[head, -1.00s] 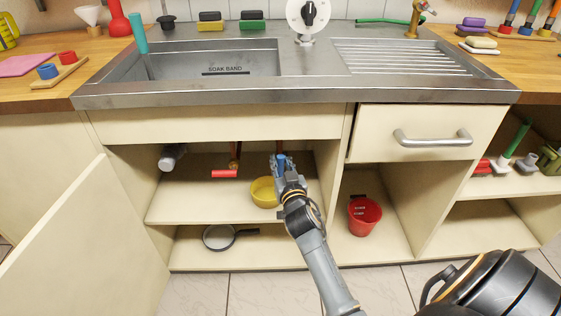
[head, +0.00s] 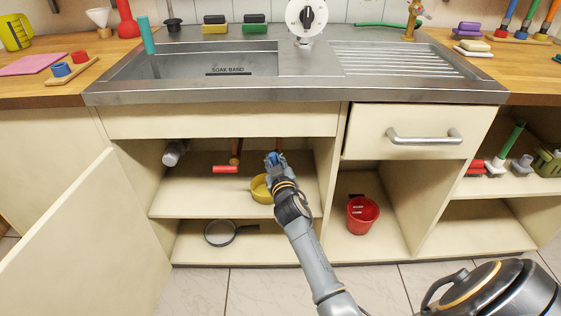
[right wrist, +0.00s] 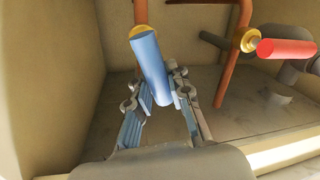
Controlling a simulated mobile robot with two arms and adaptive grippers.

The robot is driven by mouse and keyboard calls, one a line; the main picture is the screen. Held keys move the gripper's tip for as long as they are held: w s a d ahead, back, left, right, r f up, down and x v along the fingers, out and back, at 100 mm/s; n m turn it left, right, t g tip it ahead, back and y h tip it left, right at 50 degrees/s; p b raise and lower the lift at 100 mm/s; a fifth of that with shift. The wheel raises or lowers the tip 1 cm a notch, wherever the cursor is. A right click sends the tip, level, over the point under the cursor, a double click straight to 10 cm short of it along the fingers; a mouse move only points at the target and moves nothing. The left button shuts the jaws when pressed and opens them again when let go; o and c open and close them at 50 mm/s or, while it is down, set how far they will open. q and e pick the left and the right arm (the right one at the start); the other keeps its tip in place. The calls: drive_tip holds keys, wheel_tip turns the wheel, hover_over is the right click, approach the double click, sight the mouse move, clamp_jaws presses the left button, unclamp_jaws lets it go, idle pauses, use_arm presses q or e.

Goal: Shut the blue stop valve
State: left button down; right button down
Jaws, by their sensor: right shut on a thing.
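The blue stop valve is in the open cabinet under the sink. Its blue lever handle (right wrist: 152,66) slants down from a brass hub (right wrist: 138,31) on a copper pipe in the right wrist view. My right gripper (head: 272,157) reaches into the cabinet in the head view. In the right wrist view its fingers (right wrist: 157,86) are on either side of the handle's lower part, shut on it. In the head view the gripper hides most of this valve. My left gripper is not in view.
A red-handled valve (head: 225,169) is on another copper pipe to the left. A yellow bowl (head: 260,190) stands on the shelf just below my gripper. The cabinet door (head: 95,235) hangs open at left. A red bucket (head: 362,214) stands in the compartment at right.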

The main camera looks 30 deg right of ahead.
drive_tip(key=shift+a+f+n+p, duration=0.2)
drive_tip(key=shift+a+n+p, duration=0.15)
drive_tip(key=shift+n, duration=0.55)
drive_tip(key=shift+w+a+f+n+g+h, duration=0.25)
drive_tip(key=shift+f+n+g, duration=0.3)
drive_tip(key=shift+n, duration=1.15)
drive_tip(key=shift+w+a+f+n+g+h, duration=0.3)
drive_tip(key=shift+f+n, duration=0.4)
drive_tip(key=shift+n, duration=1)
drive_tip(key=shift+w+a+f+n+g+h, duration=0.1)
drive_tip(key=shift+a+f+n+g+h, duration=0.45)
drive_tip(key=shift+n, duration=1.15)
drive_tip(key=shift+d+f, duration=0.2)
drive_tip(key=shift+d, duration=0.05)
drive_tip(key=c, duration=1.2)
unclamp_jaws()
drive_tip(key=shift+s+r, duration=0.1)
drive_tip(key=shift+r, duration=0.1)
